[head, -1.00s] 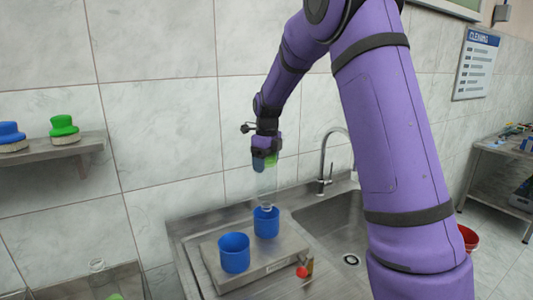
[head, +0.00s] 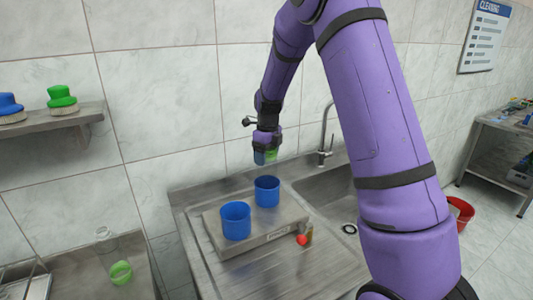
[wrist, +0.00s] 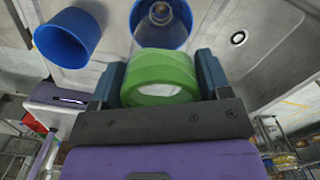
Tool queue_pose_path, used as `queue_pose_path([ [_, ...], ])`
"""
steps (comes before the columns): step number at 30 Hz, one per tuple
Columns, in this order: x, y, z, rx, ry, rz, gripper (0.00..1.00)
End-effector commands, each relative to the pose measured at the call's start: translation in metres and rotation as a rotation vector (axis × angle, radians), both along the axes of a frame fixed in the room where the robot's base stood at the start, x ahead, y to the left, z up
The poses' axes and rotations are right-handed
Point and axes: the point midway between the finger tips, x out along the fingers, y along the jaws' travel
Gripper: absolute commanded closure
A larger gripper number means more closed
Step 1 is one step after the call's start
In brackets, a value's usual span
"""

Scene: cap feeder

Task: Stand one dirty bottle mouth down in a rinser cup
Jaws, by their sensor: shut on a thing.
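My gripper (head: 266,157) is shut on a clear bottle with a green band (wrist: 160,75), gripped at the band. The bottle is held mouth down, and its neck shows inside the rim of the back blue rinser cup (head: 267,190) in the wrist view. In the head view the clear body is hard to see between gripper and cup; I cannot tell whether the mouth touches the cup's bottom. The front blue cup (head: 236,221) is empty as far as I see. It also shows in the wrist view (wrist: 66,36).
Both cups stand on a steel rinser block (head: 262,242) with a red knob (head: 302,240). A sink with a tap (head: 325,140) lies to the right. Another clear bottle (head: 106,240) and a green ring (head: 121,272) are at lower left. A shelf (head: 60,120) holds brushes.

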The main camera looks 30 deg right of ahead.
Motion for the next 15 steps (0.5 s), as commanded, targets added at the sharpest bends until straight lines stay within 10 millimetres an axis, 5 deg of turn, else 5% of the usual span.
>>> queue_pose_path([
  [15, 0.0, -0.0001, -0.0063, 0.0, 0.0, -0.002, 0.68],
])
